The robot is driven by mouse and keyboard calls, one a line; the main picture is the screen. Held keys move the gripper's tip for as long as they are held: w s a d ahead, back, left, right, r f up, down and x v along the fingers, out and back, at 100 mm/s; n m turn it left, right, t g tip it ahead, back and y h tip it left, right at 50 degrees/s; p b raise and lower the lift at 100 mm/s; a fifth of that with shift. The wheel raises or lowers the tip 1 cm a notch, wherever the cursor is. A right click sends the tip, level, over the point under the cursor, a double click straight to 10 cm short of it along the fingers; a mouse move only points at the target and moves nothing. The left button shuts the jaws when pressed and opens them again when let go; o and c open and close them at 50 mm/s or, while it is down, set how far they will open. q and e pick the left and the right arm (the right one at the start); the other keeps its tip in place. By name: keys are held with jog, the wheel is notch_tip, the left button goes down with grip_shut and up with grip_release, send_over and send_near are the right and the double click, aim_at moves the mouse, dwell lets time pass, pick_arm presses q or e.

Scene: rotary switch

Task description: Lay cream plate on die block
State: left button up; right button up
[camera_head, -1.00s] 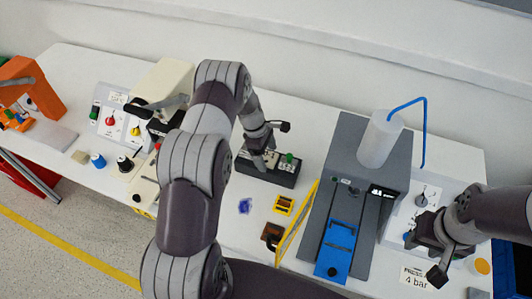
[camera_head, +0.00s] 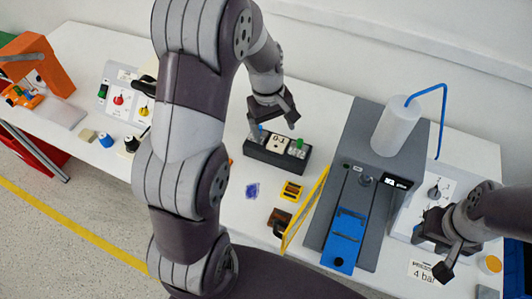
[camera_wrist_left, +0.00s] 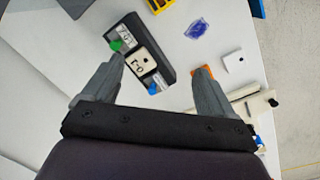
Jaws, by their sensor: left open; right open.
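The cream plate (camera_head: 279,142), marked 0-1 with a small dark hole, lies on the dark long block (camera_head: 261,153), which I take for the die block. A blue peg and a green peg (camera_head: 300,144) stand on either side of it. In the left wrist view the plate (camera_wrist_left: 142,61) looks flat on the block (camera_wrist_left: 130,23), near my left finger. My left gripper (camera_head: 272,113) is open and empty above the block, apart from the plate. My right gripper (camera_head: 432,254) is open and empty at the right, by the press and a grey-white panel.
A grey press (camera_head: 370,135) with a blue slide (camera_head: 345,237) stands right of the block. My left arm hides part of the left table.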

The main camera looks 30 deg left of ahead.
pick_arm(q)
jog(key=s+d+r+m+t+y, duration=0.1)
jog(key=s+d+m, duration=0.3)
jog(key=s+m, duration=0.6)
jog(key=s, duration=0.3)
jog(key=shift+d+r, duration=0.2)
jog(key=shift+r, duration=0.2)
jog(key=shift+s, duration=0.15)
